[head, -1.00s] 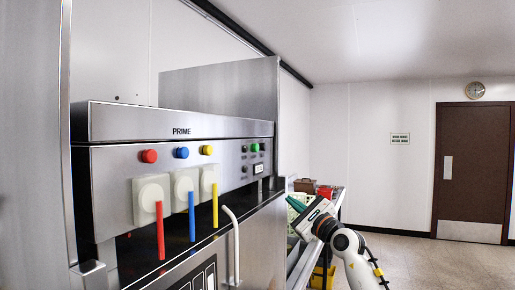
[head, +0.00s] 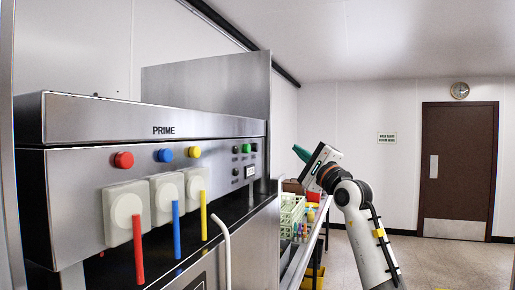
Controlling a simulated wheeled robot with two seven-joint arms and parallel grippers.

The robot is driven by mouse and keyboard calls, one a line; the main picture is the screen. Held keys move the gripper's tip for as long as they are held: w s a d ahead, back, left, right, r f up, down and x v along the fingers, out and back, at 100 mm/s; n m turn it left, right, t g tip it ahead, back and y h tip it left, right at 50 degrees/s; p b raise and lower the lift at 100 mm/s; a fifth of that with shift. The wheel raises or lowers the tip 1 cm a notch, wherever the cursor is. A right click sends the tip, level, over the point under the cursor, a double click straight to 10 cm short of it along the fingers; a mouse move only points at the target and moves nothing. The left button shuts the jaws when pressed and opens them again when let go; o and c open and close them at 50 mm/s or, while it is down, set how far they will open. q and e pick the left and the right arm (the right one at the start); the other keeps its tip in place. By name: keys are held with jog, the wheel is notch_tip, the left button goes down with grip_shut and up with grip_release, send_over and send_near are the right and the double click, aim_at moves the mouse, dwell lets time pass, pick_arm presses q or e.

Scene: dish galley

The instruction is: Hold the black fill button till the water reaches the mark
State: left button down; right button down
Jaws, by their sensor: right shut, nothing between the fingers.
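The steel machine's front panel (head: 80,185), under the word PRIME, fills the left of the head view. Small dark buttons sit at its right end: an upper one (head: 235,149) beside a green button (head: 246,148), and a lower one (head: 236,171) beside a small pale window (head: 250,171). I cannot tell which is the fill button. No water level or mark can be made out. My right gripper (head: 301,153), with teal fingertips, is shut and empty. In the picture it is right of the panel, apart from it, at about button height. My left gripper is not in view.
Red (head: 123,160), blue (head: 164,155) and yellow (head: 194,151) knobs sit above pale blocks with coloured tubes. A white bent pipe (head: 226,250) stands in front. Behind my right arm is a bench with a green rack (head: 291,212). Open floor leads to a brown door (head: 459,170).

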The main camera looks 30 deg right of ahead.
aim_at(256, 147)
jog(key=w+a+p, duration=0.3)
jog(key=w+a, duration=0.2)
jog(key=w, duration=0.1)
jog(key=shift+w+a, duration=0.2)
jog(key=shift+a, duration=0.05)
dwell(1.0)
jog(key=shift+w+a+r, duration=0.1)
jog(key=shift+w+a, duration=0.05)
dwell(0.9)
jog(key=shift+w+a, duration=0.15)
jog(key=shift+w+a+p, duration=0.3)
jog(key=shift+w+p, duration=0.05)
jog(key=shift+p, duration=0.05)
dwell(2.5)
dwell(1.3)
jog(key=shift+s+d+b, duration=0.4)
jog(key=shift+s+d, duration=0.15)
jog(key=shift+s, duration=0.05)
